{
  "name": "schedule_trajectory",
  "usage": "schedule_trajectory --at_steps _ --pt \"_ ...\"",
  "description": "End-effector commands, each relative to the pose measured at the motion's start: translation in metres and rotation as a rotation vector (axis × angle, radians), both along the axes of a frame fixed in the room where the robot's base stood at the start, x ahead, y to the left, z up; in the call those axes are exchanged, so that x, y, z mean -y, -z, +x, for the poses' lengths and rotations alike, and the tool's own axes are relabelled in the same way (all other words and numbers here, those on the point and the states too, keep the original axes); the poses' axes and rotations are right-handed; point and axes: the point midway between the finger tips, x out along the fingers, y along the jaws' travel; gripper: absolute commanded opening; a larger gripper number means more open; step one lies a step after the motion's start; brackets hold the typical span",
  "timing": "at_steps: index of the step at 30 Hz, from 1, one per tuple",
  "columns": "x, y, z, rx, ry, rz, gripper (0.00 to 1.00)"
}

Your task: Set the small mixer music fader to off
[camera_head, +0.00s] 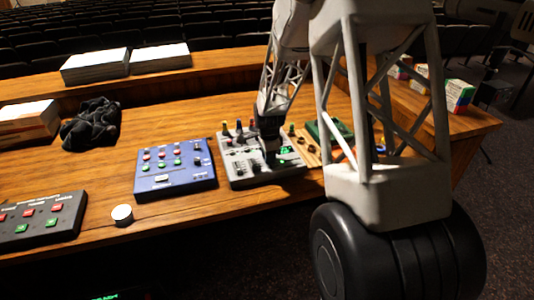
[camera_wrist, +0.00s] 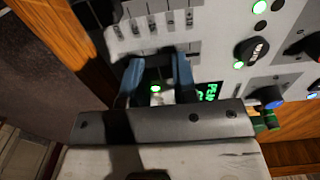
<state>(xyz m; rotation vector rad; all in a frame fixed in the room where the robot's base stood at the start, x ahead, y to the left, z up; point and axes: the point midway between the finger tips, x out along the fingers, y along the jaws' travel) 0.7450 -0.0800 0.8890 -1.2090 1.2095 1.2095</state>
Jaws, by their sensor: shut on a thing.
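The small mixer (camera_head: 240,173) is a light grey panel on the wooden desk, with knobs, faders and a green lit display (camera_wrist: 208,91). My gripper (camera_head: 268,148) is down over its middle and hides part of the panel. In the wrist view, the blue fingers of my gripper (camera_wrist: 159,68) stand over the panel just below a row of fader slots (camera_wrist: 152,22). The fingers are shut on a small dark part between them, seemingly a fader cap. Its label and exact position in its slot are hidden. A green light (camera_wrist: 156,88) shows between the fingers.
A blue control box (camera_head: 175,172) stands left of the mixer, with a small round white-topped object (camera_head: 122,215) in front. A dark button box (camera_head: 38,220) is at far left. A green device (camera_head: 330,130) sits close on the right. Black cloth (camera_head: 92,122) lies behind.

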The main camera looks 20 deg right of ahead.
Motion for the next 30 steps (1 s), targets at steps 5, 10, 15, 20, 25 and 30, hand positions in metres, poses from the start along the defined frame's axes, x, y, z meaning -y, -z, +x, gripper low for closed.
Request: schedule_trajectory --at_steps 5,10,15,20,25,30 --pt "0.0 -0.001 -0.019 0.001 0.0 0.0 0.0" --pt "0.0 -0.001 -0.031 0.002 0.0 0.0 0.0" --pt "0.0 -0.001 -0.034 0.001 0.0 0.0 0.0" --pt "0.0 -0.001 -0.034 0.0 0.0 0.0 0.0" --pt "0.0 -0.001 -0.034 0.0 0.0 0.0 0.45" --pt "0.0 0.0 -0.034 0.0 0.0 0.0 0.53"
